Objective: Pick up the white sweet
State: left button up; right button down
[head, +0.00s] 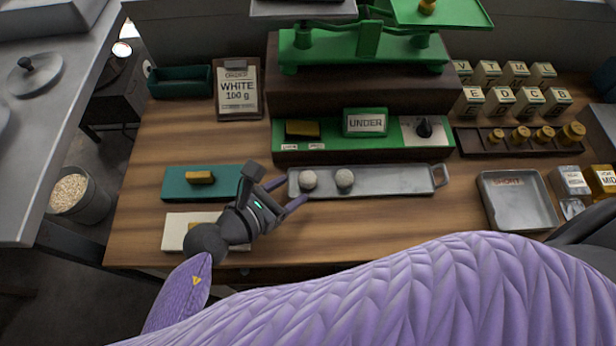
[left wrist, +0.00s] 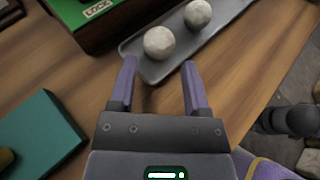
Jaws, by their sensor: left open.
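Two round whitish sweets lie at the left end of a long grey metal tray (head: 400,181). The left sweet (head: 308,179) and the right sweet (head: 344,178) sit a little apart. My left gripper (head: 289,192) is open and empty at the tray's left end, close to the left sweet. In the left wrist view its two purple fingers (left wrist: 158,82) point at the near sweet (left wrist: 159,43), which lies just beyond the fingertips. The other sweet (left wrist: 197,14) is farther along the tray.
A green scale (head: 368,45) stands behind on a dark block. A clipboard (head: 238,90) reads WHITE 100 g. An empty square tray (head: 517,200) lies right.

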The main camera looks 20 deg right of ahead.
aim_at(302, 183)
pick_arm(q)
jog(key=x, duration=0.2)
jog(key=b+x, duration=0.1)
jog(key=x, duration=0.2)
jog(key=shift+a+f, duration=0.15)
jog(key=shift+f, duration=0.05)
jog(key=shift+a, duration=0.1)
grip_shut()
jog(key=shift+r, duration=0.2)
